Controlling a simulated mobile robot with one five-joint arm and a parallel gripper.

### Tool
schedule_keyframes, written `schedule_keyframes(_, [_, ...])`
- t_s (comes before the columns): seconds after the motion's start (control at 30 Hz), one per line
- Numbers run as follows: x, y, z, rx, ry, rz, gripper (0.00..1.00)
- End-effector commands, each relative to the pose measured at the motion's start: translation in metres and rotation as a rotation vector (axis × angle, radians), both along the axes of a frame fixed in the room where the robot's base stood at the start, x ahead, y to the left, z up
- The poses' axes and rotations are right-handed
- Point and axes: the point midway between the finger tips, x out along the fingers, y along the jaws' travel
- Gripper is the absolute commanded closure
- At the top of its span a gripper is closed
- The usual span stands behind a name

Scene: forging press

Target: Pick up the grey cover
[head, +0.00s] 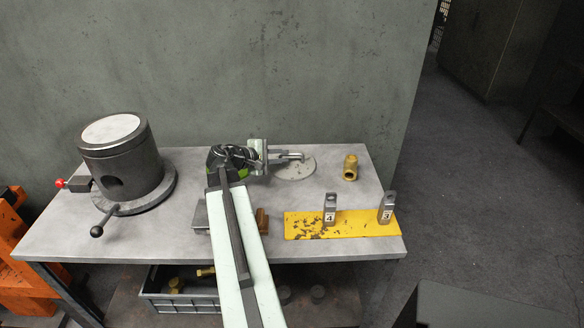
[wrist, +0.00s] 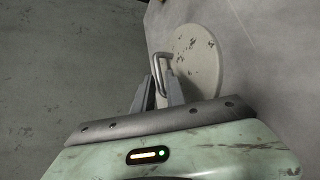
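The grey cover (head: 298,170) is a flat, pale round disc with dark worn patches and a bent metal bar handle. It lies on the grey table, towards the back. In the wrist view the cover (wrist: 200,60) shows beyond my gripper (wrist: 159,84), with its handle between the two fingers. The fingers stand apart with a narrow gap around the handle, and I see no clear grip on it. In the head view my gripper (head: 270,153) reaches the cover's left side. My arm hides part of the table.
A dark cylinder (head: 119,160) with a lever stands on the left of the table (head: 200,165). A brass fitting (head: 350,168) is to the right of the cover. A yellow plate (head: 345,230) with two numbered metal brackets lies at the front right. The wall is close behind.

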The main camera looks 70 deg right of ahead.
Motion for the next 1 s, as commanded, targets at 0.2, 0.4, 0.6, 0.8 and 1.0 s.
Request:
schedule_keyframes(0.2, [-0.009,-0.019,-0.010,0.000,0.000,-0.002,0.84])
schedule_keyframes(0.4, [-0.023,-0.042,-0.021,0.000,-0.001,-0.002,0.84])
schedule_keyframes(0.6, [-0.023,-0.042,-0.019,0.000,0.000,0.000,0.87])
schedule_keyframes(0.8, [-0.024,-0.042,-0.019,0.000,-0.001,-0.002,1.00])
schedule_keyframes(1.0, [-0.024,-0.042,-0.019,0.000,-0.001,-0.002,1.00])
